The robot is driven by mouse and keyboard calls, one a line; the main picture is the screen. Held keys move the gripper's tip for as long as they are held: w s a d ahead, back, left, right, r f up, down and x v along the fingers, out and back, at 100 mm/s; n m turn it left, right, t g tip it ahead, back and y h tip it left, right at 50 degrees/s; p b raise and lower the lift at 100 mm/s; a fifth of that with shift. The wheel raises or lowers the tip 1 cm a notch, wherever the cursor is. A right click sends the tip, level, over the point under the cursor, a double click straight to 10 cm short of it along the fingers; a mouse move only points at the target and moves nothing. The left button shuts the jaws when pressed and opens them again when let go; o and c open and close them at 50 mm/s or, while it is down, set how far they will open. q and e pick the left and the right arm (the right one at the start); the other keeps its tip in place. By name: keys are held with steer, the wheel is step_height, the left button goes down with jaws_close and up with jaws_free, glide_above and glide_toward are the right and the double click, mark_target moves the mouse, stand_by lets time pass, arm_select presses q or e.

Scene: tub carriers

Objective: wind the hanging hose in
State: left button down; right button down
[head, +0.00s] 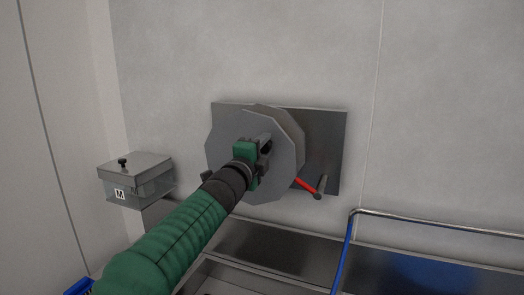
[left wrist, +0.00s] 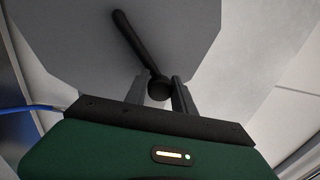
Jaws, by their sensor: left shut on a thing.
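A grey hose reel (head: 222,153) with faceted discs is mounted on a dark metal plate (head: 326,135) on the wall. Its front disc (left wrist: 75,45) fills the top of the left wrist view. A black crank arm (left wrist: 133,40) crosses this disc and ends in a dark round knob (left wrist: 158,90). My left gripper (head: 266,146) is in front of the disc; in the left wrist view its fingers (left wrist: 162,88) are shut on the knob. The hanging hose cannot be made out clearly; my left arm covers the lower left of the reel. My right gripper is not in view.
A red lever (head: 306,185) with a dark end is at the plate's lower right. A steel ledge (head: 280,248) runs below the reel. A blue and chrome rail (head: 430,224) stands at the right.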

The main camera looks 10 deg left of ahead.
mark_target(279, 153)
arm_select(q)
steer(key=shift+d+f+m+h+b, duration=0.4)
steer(key=shift+f+m+b, duration=0.4)
steer(key=shift+m, duration=0.2)
steer(key=shift+s+d+f+m+b, duration=0.1)
steer(key=shift+d+f+m+b, duration=0.25)
steer(key=shift+f+m+b, duration=0.4)
steer(key=shift+s+d+f+m+b, duration=0.1)
steer(key=shift+d+f+m+b, duration=0.25)
steer(key=shift+m, duration=0.7)
steer(key=c, duration=1.1)
jaws_free()
steer(key=b+v, duration=0.4)
steer(key=v, duration=1.2)
steer(key=shift+s+a+r, duration=0.1)
steer(key=shift+s+a, duration=0.15)
steer(key=shift+s, duration=0.1)
